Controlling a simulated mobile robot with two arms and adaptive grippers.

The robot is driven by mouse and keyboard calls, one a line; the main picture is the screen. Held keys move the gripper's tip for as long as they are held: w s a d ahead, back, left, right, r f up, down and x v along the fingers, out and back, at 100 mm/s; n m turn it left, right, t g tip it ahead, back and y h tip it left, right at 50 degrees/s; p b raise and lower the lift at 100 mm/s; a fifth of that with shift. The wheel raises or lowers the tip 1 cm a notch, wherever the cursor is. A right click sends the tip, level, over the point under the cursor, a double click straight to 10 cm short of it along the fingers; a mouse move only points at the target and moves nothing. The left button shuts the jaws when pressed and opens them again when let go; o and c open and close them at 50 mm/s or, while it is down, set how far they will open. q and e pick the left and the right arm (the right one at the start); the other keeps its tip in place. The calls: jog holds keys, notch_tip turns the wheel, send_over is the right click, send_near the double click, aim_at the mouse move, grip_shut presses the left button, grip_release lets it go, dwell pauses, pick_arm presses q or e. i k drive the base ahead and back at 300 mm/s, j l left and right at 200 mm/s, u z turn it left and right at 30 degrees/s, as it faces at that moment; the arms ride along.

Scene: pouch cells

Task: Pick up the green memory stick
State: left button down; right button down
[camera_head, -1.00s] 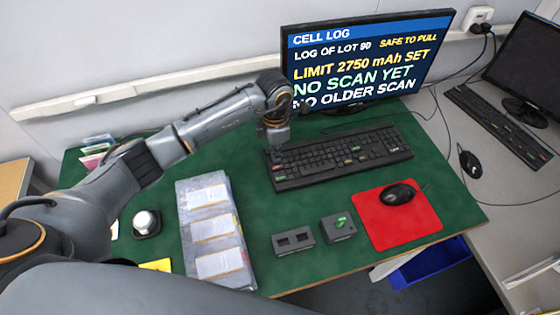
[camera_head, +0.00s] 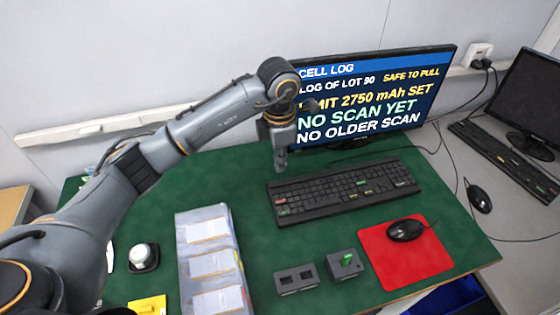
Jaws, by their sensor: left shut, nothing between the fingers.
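The green memory stick (camera_head: 347,259) stands up from the top of a small dark block (camera_head: 346,268) near the front edge of the green table. My left gripper (camera_head: 282,166) is shut and empty. It points down above the table behind the keyboard's left end, well behind and to the left of the stick, and does not touch it. My right gripper is not in view.
A second dark block with slots (camera_head: 297,280) stands left of the stick's block. A red mat (camera_head: 428,260) with a black mouse (camera_head: 405,230) lies to its right. The keyboard (camera_head: 340,192), monitor (camera_head: 375,95) and clear folder (camera_head: 182,250) stand around it.

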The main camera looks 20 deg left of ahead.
aim_at(346, 259)
jog(key=k+l, duration=0.25)
jog(key=k, duration=0.25)
jog(key=k+l, duration=0.2)
jog(key=k, duration=0.25)
jog(key=k+l, duration=0.25)
jog(key=k, duration=0.25)
